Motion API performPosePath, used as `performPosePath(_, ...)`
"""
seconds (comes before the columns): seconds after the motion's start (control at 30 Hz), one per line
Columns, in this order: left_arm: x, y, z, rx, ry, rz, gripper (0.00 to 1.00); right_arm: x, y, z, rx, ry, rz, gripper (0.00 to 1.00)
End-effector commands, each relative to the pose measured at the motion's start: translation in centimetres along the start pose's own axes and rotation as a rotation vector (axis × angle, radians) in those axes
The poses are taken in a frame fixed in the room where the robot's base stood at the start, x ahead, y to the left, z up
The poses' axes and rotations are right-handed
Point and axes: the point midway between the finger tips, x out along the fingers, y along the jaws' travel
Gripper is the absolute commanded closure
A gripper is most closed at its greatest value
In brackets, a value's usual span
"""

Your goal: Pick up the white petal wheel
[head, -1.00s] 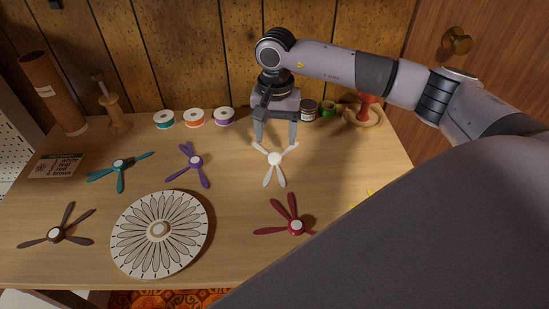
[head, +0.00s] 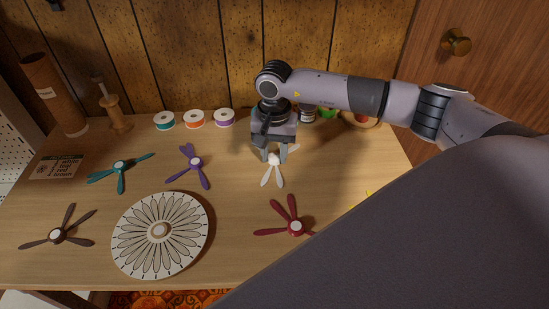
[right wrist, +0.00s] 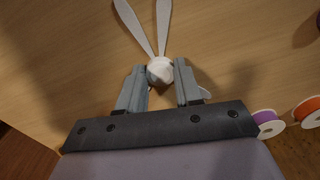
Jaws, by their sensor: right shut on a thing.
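The white petal wheel (head: 277,176) has a round hub and slim white petals, and lies towards the back right of the table. My right gripper (head: 274,157) is down over it from the back, shut on its hub. In the right wrist view, the hub of the white petal wheel (right wrist: 160,70) sits between the two fingertips (right wrist: 159,74), with two petals pointing away. A third petal is mostly hidden by the gripper. I cannot tell any gap between wheel and table. My left gripper is not in view.
A red petal wheel (head: 295,228) lies in front of it, a purple one (head: 195,162) and a teal one (head: 121,167) to the left, a brown one (head: 57,236) at far left. A large petal-patterned disc (head: 128,233) lies front left. Spools (head: 194,118) stand at the back.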

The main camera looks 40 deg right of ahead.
Motion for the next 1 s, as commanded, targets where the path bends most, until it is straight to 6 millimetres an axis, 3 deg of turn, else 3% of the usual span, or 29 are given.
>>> performPosePath(0.27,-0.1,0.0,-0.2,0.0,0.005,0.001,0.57,-1.3,-0.1,-0.1,0.001,0.003,-0.003,0.94)
performPosePath(0.5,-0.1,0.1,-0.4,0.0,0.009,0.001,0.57,-6.1,-0.1,-0.1,0.0,0.004,-0.003,0.94)
performPosePath(0.7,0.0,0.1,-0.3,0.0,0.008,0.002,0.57,-9.1,0.0,-0.1,0.001,0.002,-0.001,0.94)
performPosePath(0.83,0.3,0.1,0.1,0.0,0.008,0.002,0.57,-9.2,0.0,0.0,0.0,0.002,0.001,0.94)
performPosePath(1.0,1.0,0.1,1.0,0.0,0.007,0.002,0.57,-7.9,0.0,0.0,0.001,0.001,0.002,0.94)
